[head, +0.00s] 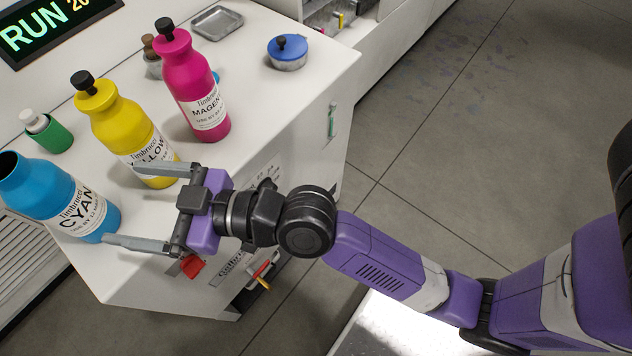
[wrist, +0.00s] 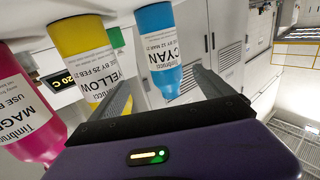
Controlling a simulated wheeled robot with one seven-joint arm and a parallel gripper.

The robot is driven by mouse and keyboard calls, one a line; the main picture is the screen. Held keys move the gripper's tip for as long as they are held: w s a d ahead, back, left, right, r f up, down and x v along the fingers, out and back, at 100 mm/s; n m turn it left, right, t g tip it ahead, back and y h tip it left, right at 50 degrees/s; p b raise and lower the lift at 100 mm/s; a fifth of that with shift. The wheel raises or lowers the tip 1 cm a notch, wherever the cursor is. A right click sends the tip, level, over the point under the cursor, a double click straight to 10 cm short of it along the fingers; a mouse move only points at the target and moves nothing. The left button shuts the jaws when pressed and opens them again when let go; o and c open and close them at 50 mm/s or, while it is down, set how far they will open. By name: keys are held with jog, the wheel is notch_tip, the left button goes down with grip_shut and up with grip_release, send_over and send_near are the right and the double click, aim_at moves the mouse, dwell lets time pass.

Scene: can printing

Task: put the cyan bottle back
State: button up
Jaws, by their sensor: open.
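The cyan bottle (head: 60,197) stands upright at the left front corner of the white cabinet top, with no cap on its dark open mouth. It also shows in the wrist view (wrist: 158,52), beyond the fingers. My gripper (head: 120,205) is open and empty, with its two fingers pointing left. One finger is close to the yellow bottle's base and the other is close to the cyan bottle's lower right side. I cannot tell whether either finger touches a bottle. The wrist view shows my open fingers (wrist: 165,95) with nothing held between them.
The yellow bottle (head: 122,130) and magenta bottle (head: 190,82) stand capped on the cabinet top (head: 262,95). A green cup (head: 50,135) with a white-topped item, a blue-lidded tin (head: 288,52) and a metal tray (head: 216,22) are there too. A run display (head: 50,28) stands behind.

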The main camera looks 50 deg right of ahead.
jog(key=s+d+f+m+h, duration=0.2)
jog(key=s+d+f+h, duration=0.1)
jog(key=s+d+f, duration=0.45)
jog(key=s+d+m+h, duration=0.2)
jog(key=s+d, duration=0.3)
jog(key=s, duration=0.6)
jog(key=s+d+m+h, duration=0.2)
jog(key=s+d, duration=0.3)
jog(key=s, duration=0.5)
jog(key=shift+s+g+h, duration=0.3)
jog(key=shift+s+h, duration=0.1)
jog(key=shift+h, duration=0.5)
